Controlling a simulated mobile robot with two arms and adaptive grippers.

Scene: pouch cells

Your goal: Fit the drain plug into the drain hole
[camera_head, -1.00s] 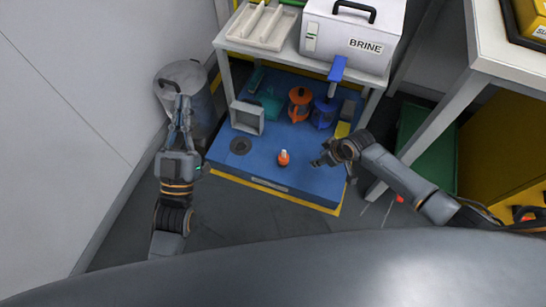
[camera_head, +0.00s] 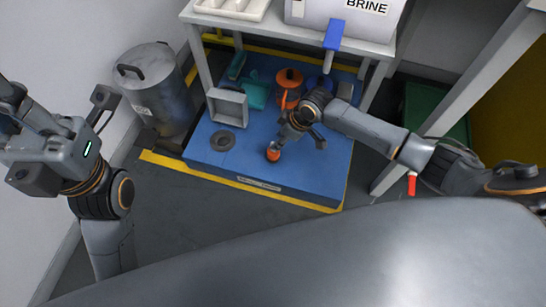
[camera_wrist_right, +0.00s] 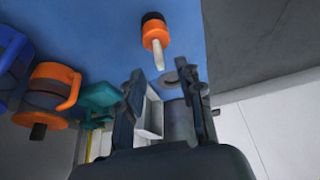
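The drain plug (camera_head: 273,155) is a small orange piece standing on the blue platform. In the right wrist view the plug (camera_wrist_right: 154,34) shows a black end ring and a pale stem pointing toward my fingers. My right gripper (camera_head: 298,138) is just right of and above the plug in the head view. In the right wrist view the right gripper (camera_wrist_right: 158,84) is open and empty, and the plug lies beyond its fingertips, apart from them. The drain hole (camera_head: 223,140) is a dark round fitting to the plug's left, uncovered. My left gripper (camera_head: 62,105) is open and empty at the far left.
A grey open box (camera_head: 228,92), a teal item (camera_head: 257,97) and an orange canister (camera_head: 289,80) stand behind on the platform (camera_head: 310,180). A metal bin (camera_head: 158,85) stands left. Platform between plug and hole is clear.

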